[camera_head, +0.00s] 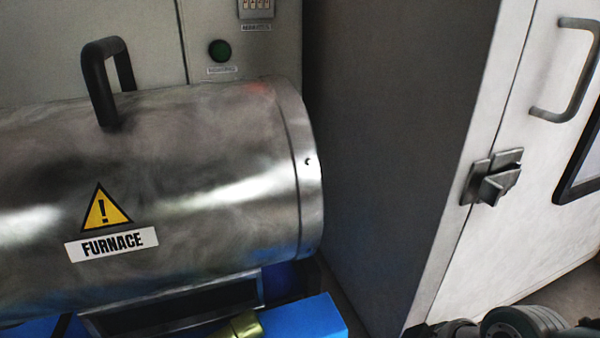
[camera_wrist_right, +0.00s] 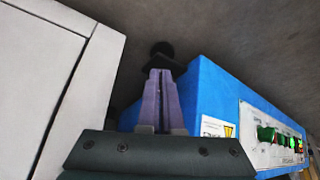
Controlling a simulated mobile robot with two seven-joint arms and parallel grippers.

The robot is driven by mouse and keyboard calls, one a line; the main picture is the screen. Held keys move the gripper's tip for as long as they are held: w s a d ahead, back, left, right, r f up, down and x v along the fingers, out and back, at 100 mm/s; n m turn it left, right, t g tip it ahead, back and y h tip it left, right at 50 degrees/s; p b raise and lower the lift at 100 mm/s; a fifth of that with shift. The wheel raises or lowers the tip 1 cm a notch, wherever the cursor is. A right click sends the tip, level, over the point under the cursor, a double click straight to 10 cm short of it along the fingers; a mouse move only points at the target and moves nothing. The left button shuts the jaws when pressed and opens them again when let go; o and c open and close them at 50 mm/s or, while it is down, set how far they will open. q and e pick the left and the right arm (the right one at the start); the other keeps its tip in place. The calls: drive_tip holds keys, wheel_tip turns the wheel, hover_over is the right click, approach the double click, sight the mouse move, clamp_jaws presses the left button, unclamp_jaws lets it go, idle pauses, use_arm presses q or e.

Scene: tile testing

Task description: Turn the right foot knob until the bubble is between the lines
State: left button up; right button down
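My right gripper (camera_wrist_right: 162,72) has two purple fingers close together, with only a thin dark slit between them. A small black part with a flared disk (camera_wrist_right: 163,58) and a round end shows just beyond the fingertips, beside the blue housing (camera_wrist_right: 212,95). It looks like a foot or knob; I cannot tell whether the tips touch it or hold a thin part of it. No bubble or lines are visible in either view. In the head view the blue base (camera_head: 312,318) shows at the bottom edge, but the right gripper does not. My left gripper is in neither view.
A steel furnace (camera_head: 200,150) with a black handle (camera_head: 98,85) fills the left of the head view. A pale cabinet (camera_head: 480,240) with a latch (camera_head: 492,178) stands close on the right. The blue housing carries a panel with green knobs (camera_wrist_right: 268,134). A white panel (camera_wrist_right: 45,60) is left of my gripper.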

drive_tip(key=shift+d+r, duration=0.1)
wheel_tip(320, 180, up, 6)
drive_tip(key=p, duration=0.5)
drive_tip(key=shift+p, duration=0.35)
